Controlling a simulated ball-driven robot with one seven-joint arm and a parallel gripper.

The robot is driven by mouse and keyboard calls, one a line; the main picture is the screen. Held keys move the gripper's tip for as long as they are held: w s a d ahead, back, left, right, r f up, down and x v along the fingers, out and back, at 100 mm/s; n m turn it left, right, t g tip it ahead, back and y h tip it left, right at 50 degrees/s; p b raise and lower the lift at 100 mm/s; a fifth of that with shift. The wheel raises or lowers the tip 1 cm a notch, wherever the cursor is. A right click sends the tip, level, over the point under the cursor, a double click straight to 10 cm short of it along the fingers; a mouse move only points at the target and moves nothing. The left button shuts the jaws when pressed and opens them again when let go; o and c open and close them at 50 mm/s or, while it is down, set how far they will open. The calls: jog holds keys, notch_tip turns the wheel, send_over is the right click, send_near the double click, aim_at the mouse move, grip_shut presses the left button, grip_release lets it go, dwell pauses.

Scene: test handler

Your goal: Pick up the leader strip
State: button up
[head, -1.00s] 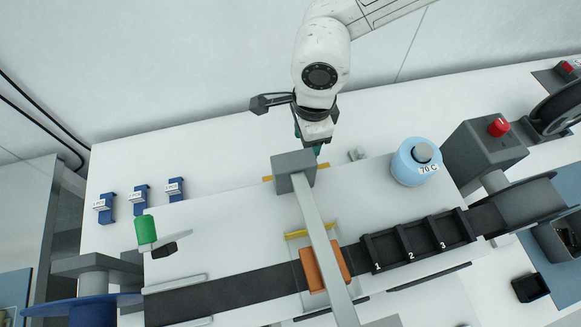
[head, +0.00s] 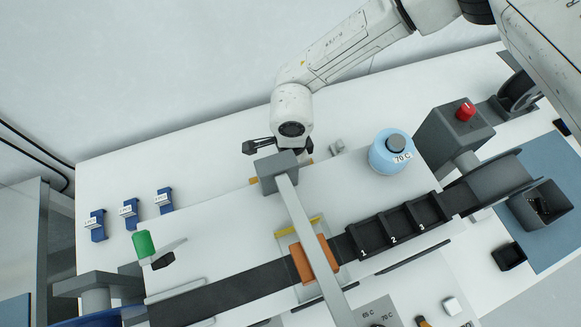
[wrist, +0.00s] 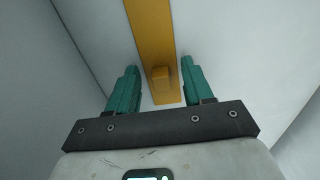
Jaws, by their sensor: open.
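The leader strip appears to be the flat yellow-orange strip (wrist: 150,35) in the wrist view, with a small raised block (wrist: 161,77) near its close end. My gripper (wrist: 160,66) is open, with one green finger on each side of the strip and visible gaps between. The height of the fingertips above the strip is hard to tell. In the head view, only the ends of an orange strip (head: 254,181) show beside a grey block. My gripper's fingertips are hidden behind that block.
The grey block (head: 277,172) tops a long bar reaching over the black track (head: 230,291), close in front of my gripper. Blue labelled clips (head: 130,214) sit at left. White table lies clear between clips and gripper.

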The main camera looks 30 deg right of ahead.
jog(key=shift+f, duration=0.1)
jog(key=shift+c, duration=0.2)
jog(key=c, duration=0.7)
